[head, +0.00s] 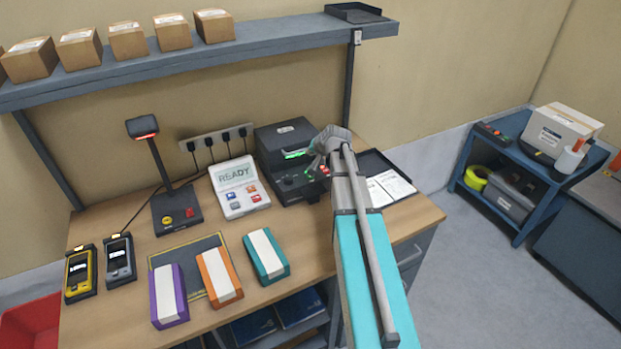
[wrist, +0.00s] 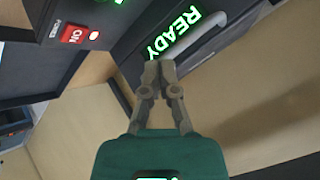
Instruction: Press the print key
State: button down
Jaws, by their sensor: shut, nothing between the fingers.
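My gripper (head: 317,166) is shut and empty at the front of the black printer (head: 283,138), by its right side. In the wrist view the closed fingertips (wrist: 160,68) are in front of a dark panel with a green READY display (wrist: 173,36). I cannot tell whether they touch it. The white terminal (head: 240,187) left of the printer has a READY screen and several coloured keys. Lettering on these keys is too small to read, and I cannot make out which key is the print key. My wrist hides part of the printer's right front.
A red ON power switch (wrist: 73,34) is left of the fingertips in the wrist view. A scanner stand (head: 170,205) is left of the terminal. Purple, orange and teal boxes (head: 268,257) lie in front. A black tray (head: 385,180) with paper is right of the printer. A shelf (head: 200,58) spans above.

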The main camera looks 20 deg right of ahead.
jog(key=shift+f+b, duration=3.55)
jog(key=shift+f, duration=0.35)
jog(key=shift+f, duration=0.1)
jog(key=shift+f+b, duration=0.3)
jog(key=shift+b, duration=0.2)
jog(key=shift+f+b, duration=0.35)
jog(key=shift+b, duration=0.05)
jog(key=shift+r, duration=0.1)
jog(key=shift+r+p, duration=0.7)
jog(key=shift+p, duration=0.15)
